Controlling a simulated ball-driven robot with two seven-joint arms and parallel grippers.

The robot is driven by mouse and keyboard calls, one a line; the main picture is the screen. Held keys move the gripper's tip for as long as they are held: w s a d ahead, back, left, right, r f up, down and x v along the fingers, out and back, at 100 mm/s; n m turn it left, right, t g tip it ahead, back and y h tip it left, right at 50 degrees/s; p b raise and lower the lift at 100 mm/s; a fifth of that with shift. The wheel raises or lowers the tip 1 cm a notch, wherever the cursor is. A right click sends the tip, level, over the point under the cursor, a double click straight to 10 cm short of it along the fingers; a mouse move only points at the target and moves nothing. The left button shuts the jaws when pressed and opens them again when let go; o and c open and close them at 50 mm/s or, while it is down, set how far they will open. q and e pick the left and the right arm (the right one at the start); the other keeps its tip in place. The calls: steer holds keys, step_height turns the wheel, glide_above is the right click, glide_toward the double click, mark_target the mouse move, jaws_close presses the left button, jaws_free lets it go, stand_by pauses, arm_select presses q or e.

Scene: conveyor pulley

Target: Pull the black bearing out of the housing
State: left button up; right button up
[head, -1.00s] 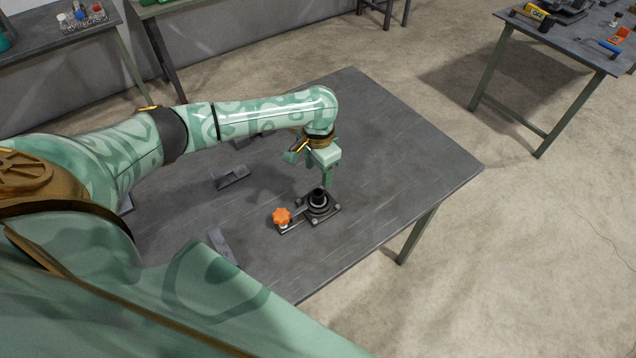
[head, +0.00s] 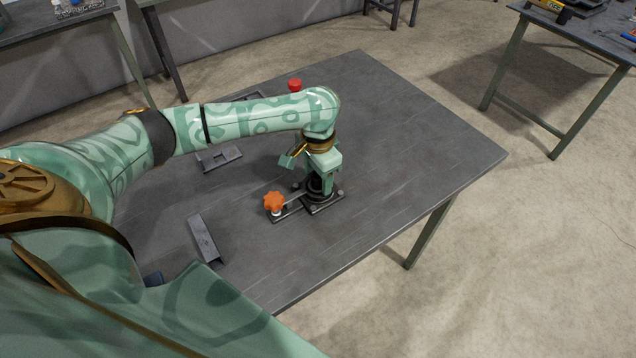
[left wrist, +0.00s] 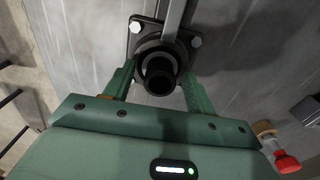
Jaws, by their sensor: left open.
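The black bearing (left wrist: 160,78) sits upright in the housing (left wrist: 145,27), a dark flanged block with bolts at its corners, lying on the table. In the head view the housing (head: 327,205) shows below my left gripper (head: 322,188), which hides most of the bearing. In the left wrist view my left gripper (left wrist: 160,92) is open, with one finger on each side of the bearing; I cannot tell whether they touch it. An orange knob (head: 274,202) stands at the left end of a bar running to the housing. My right gripper is not in view.
A grey channel-shaped part (head: 206,238) and a grey bracket (head: 219,158) lie on the table (head: 420,140) to the left. A red knob (head: 295,85) shows behind my arm. The table's right side is clear. Another table stands at the far right.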

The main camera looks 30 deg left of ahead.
arm_select(q)
steer(key=shift+c, duration=1)
jaws_close()
steer(key=shift+r+p, duration=0.35)
steer(key=shift+p, duration=0.25)
steer(key=shift+r+p, duration=0.3)
steer(key=shift+p, duration=0.35)
